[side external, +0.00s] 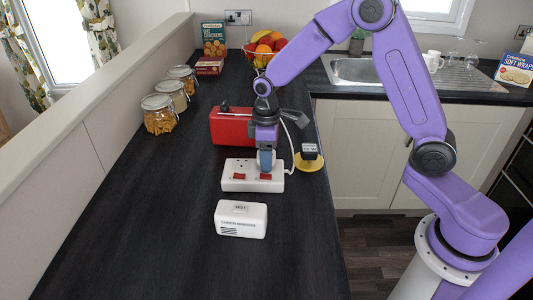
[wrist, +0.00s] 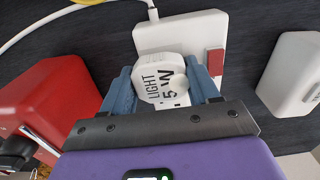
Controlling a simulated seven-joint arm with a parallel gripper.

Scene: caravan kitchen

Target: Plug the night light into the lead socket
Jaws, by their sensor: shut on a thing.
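The night light (wrist: 160,78) is a small white block with "LIGHT 5 W" printed on it. My gripper (wrist: 176,88) is shut on it, one blue-grey finger on each side. The lead socket (side external: 237,184) is a white double block with red switches, lying on the dark worktop; it also shows in the wrist view (wrist: 200,30). My gripper (side external: 266,160) points down over the socket's right half in the side view. The night light is right at the socket face there. Its pins are hidden, so I cannot tell whether they are in the holes.
A white carbon monoxide alarm (side external: 241,219) lies in front of the socket. A red box-shaped appliance (side external: 230,126) stands behind it. Glass jars (side external: 159,115) line the left.

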